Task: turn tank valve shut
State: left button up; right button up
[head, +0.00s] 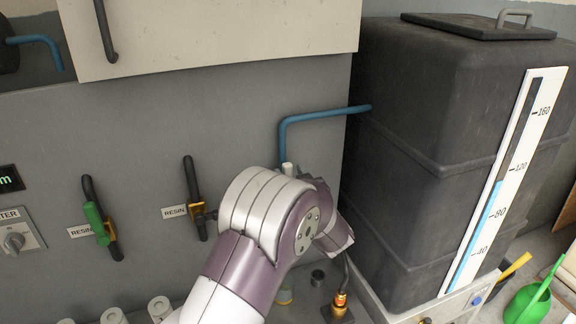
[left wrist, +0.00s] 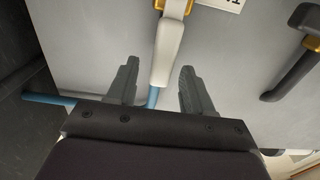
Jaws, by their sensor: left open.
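A white valve handle (left wrist: 167,50) on a brass valve body (left wrist: 177,8) is in the left wrist view, at the top middle. It runs down the picture along the wall panel. My left gripper (left wrist: 159,64) is open, with one finger on each side of the handle's end in that view; I cannot tell whether either touches it. In the head view my left arm hides most of this valve. Only the white handle's tip (head: 287,169) shows above my wrist, under the blue pipe (head: 283,140). My left fingers are hidden there. My right gripper is not in view.
The dark tank (head: 400,150) with a level gauge (head: 500,190) stands right of my arm. Left on the panel are a green-handled resin valve (head: 94,216) and a black-handled one (head: 190,178). A cabinet (head: 210,35) overhangs above. A green watering can (head: 528,303) is at the lower right.

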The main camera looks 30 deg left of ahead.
pick_arm(q)
jog(key=shift+w+a+r, duration=0.1)
jog(key=shift+w+a, duration=0.4)
jog(key=shift+w, duration=0.05)
jog(key=shift+w+a, duration=0.2)
jog(key=shift+a, duration=0.4)
jog(key=shift+d, duration=0.1)
grip_shut()
jog(key=shift+w+p, duration=0.1)
jog(key=shift+p, duration=0.2)
